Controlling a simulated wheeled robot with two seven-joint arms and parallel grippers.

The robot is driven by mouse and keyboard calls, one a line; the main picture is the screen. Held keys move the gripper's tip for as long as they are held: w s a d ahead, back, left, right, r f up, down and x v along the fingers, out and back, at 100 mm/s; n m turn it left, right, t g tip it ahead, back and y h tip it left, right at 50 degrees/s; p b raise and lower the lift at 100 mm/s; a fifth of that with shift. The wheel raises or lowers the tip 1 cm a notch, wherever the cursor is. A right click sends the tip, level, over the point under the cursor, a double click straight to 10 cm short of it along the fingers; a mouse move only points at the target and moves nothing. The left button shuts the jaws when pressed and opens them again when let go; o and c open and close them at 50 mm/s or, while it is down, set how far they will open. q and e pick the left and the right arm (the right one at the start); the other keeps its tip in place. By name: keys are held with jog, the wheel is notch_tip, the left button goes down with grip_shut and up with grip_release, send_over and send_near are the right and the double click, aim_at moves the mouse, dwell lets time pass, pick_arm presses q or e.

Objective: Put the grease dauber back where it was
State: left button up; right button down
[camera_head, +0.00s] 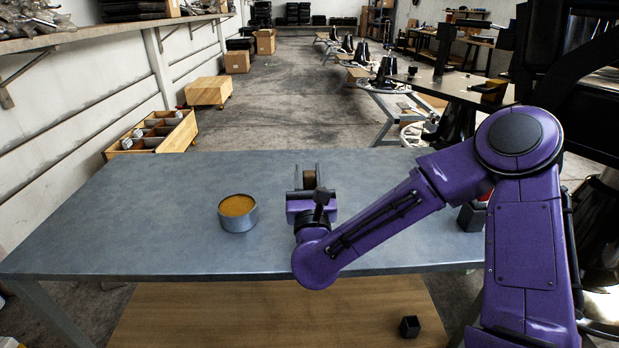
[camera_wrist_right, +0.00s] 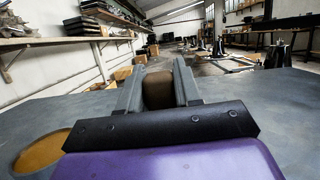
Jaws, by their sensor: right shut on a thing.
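My right gripper (camera_head: 309,172) is over the middle of the grey table, to the right of the grease tin. Its two fingers are shut on a brown, rounded piece, which looks like the grease dauber (camera_head: 309,181). In the right wrist view the dauber (camera_wrist_right: 158,90) sits between the fingers, and its lower part is hidden by the gripper. The round metal tin (camera_head: 238,221) holds orange-brown grease and stands on the table. Its grease (camera_wrist_right: 40,151) also shows at the lower left of the right wrist view. My left gripper is not in view.
The grey table (camera_head: 140,220) is mostly clear on its left. A dark box-like holder (camera_head: 471,217) stands at its right edge, partly hidden by my right arm. A small black cube (camera_head: 410,326) lies on the lower wooden shelf (camera_head: 260,315). A wooden divided crate (camera_head: 155,133) stands beyond the table.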

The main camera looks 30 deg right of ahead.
jog(key=shift+s, duration=0.1)
jog(key=shift+f+b, duration=0.1)
jog(key=shift+b, duration=0.2)
jog(key=c, duration=0.8)
grip_release()
